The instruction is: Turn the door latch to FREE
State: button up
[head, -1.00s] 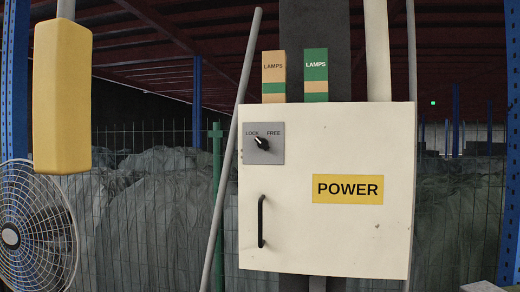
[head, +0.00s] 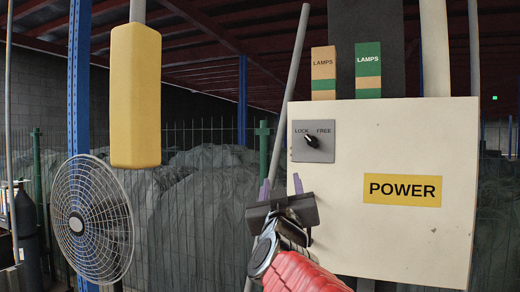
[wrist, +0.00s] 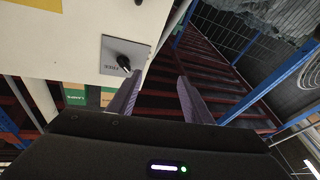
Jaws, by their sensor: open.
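The door latch is a black knob (head: 311,142) on a grey plate (head: 325,154) marked LOCK and FREE, on the cream cabinet door (head: 400,235). Its pointer leans up and left, towards LOCK. The knob (wrist: 125,62) also shows in the wrist view, left of my fingers. My gripper (head: 281,187) is open and empty, with purple fingers apart, below and left of the plate in the head view. It does not touch the knob. My gripper hides the door's black handle in the head view.
A yellow POWER label (head: 402,190) is on the door. Two LAMPS blocks (head: 324,75) (head: 368,70) stand above the cabinet. A yellow box (head: 135,95) hangs at the left, above a caged fan (head: 92,218). A grey slanted pole (head: 293,75) passes close left of the cabinet.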

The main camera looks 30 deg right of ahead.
aim_at(312, 143)
jog(key=s+d+r+m+g+h, duration=0.2)
jog(key=d+r+h, duration=0.1)
jog(key=d+h, duration=0.1)
jog(key=shift+s+d+r+m, duration=0.2)
jog(key=shift+s+d+m, duration=0.1)
jog(key=shift+s+d, duration=0.15)
jog(key=shift+w, duration=0.1)
jog(key=shift+x, duration=6.85)
jog(key=shift+c, duration=0.7)
